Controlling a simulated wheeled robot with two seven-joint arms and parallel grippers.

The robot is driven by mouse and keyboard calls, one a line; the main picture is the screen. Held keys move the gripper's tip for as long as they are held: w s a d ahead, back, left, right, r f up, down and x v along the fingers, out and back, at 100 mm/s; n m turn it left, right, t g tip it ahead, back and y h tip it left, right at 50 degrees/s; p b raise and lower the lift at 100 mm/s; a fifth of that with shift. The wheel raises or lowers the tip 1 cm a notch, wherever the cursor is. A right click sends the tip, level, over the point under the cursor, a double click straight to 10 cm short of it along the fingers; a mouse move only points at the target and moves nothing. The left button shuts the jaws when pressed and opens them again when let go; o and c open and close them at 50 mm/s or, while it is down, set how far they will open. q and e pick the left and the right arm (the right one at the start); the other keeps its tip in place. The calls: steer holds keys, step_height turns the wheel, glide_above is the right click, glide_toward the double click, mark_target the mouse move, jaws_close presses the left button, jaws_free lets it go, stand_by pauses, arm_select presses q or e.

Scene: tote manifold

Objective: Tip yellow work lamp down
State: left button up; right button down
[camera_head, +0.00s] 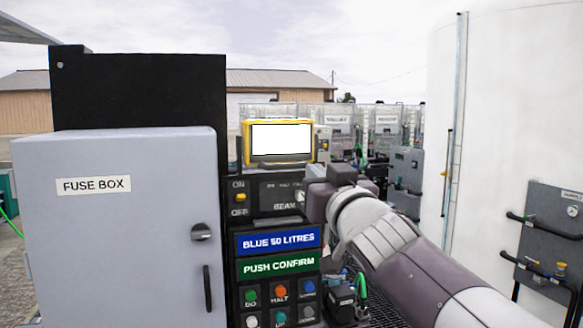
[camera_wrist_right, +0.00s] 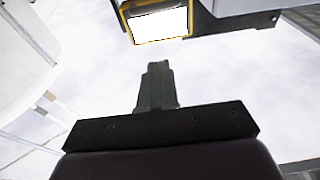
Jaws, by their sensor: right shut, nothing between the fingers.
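The yellow work lamp (camera_head: 248,143) stands on top of the black control panel in the head view, its bright white face turned towards me. My right gripper (camera_head: 328,174) is just right of the lamp's lower right side in the head view. In the right wrist view the gripper's fingers (camera_wrist_right: 157,84) are together and empty, pointing up the picture towards the lamp, with a visible gap between. My left gripper does not show.
A grey fuse box (camera_head: 125,245) fills the left. Below the lamp are an on/off switch (camera_head: 240,198), a beam knob (camera_head: 299,196), a blue sign (camera_head: 278,240), a green sign (camera_head: 279,263) and several push buttons. A white tank (camera_head: 500,100) stands at right.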

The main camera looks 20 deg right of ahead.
steer(key=w, duration=0.2)
steer(key=p, duration=0.3)
glide_toward(294, 167)
steer(key=w+a+r, duration=0.1)
steer(key=w+r, duration=0.3)
steer(key=r, duration=0.1)
steer(key=shift+w+a+f+b, duration=0.15)
steer(key=shift+w+f+b, duration=0.15)
steer(key=shift+w+f, duration=0.25)
steer(key=shift+w+a+f+b, duration=0.15)
steer(key=shift+w+f+b, duration=0.1)
steer(key=shift+w+f, duration=0.3)
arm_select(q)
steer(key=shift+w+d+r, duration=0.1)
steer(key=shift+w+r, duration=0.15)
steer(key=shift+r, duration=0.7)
arm_select(e)
steer(key=shift+w+f, duration=0.1)
steer(key=shift+f, duration=0.05)
steer(key=shift+d, duration=0.1)
